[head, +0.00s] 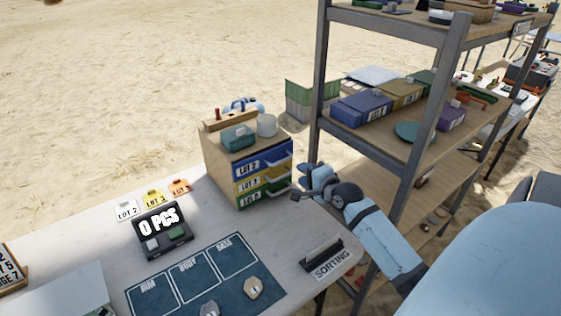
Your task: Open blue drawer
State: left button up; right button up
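The blue drawer (262,165) is the top one in a small wooden drawer cabinet (221,176) on the table. It looks closed, with a pale handle on its right side. A yellow drawer (249,184) and a green drawer (254,198) sit below it. My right gripper (308,182) is just right of the cabinet, close to the drawer handles. Its fingers are small and partly overlapped here, so I cannot tell whether it is open or touches a handle. My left gripper is not in view.
A scale-like display (161,229) and a sorting mat (182,292) lie on the table (98,238).

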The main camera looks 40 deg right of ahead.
aim_at(282, 160)
jog(key=x, duration=1.1)
jog(key=shift+w+d+f+b, duration=0.1)
jog(key=shift+w+f+b, duration=0.05)
jog(key=shift+w+b, duration=0.2)
jog(key=shift+c, duration=0.2)
grip_shut()
